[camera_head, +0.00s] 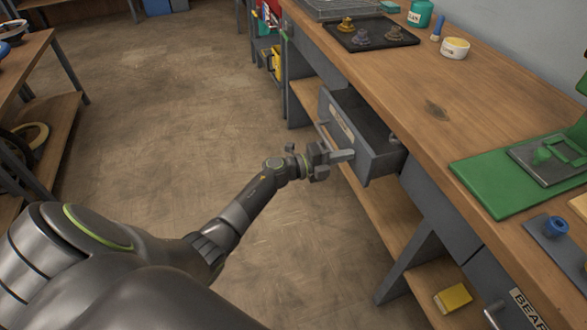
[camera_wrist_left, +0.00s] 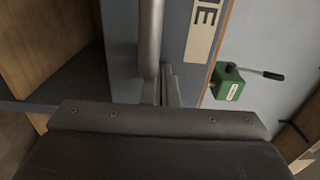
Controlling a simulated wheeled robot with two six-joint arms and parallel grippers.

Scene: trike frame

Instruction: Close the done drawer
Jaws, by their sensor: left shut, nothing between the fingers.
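The done drawer (camera_head: 378,168) is a grey drawer that stands pulled out from under the wooden workbench. My right gripper is not in view.
A lower shelf holds a yellow box (camera_head: 453,298). A bench leg (camera_head: 408,262) stands right of the drawer. The floor to the left is clear.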

